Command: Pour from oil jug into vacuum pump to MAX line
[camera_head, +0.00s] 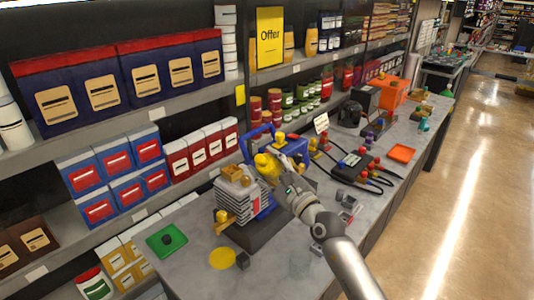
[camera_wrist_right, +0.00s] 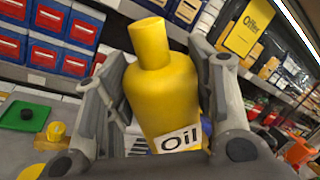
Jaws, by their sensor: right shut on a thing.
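The yellow oil jug (camera_head: 267,167) is held above the bench beside the vacuum pump (camera_head: 238,204). In the right wrist view the jug (camera_wrist_right: 163,85) fills the middle, with its neck at the top and an "Oil" label low on its body. My right gripper (camera_head: 286,186) is shut on the jug, with a finger on each side of it. The pump has grey fins, blue parts and a tan block on top, and stands on a dark base. Its MAX line cannot be made out. No oil stream shows. My left gripper is not in view.
A blue handled item (camera_head: 292,147) stands behind the jug. Stocked shelves line the back. An orange tray (camera_head: 401,153) lies farther right.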

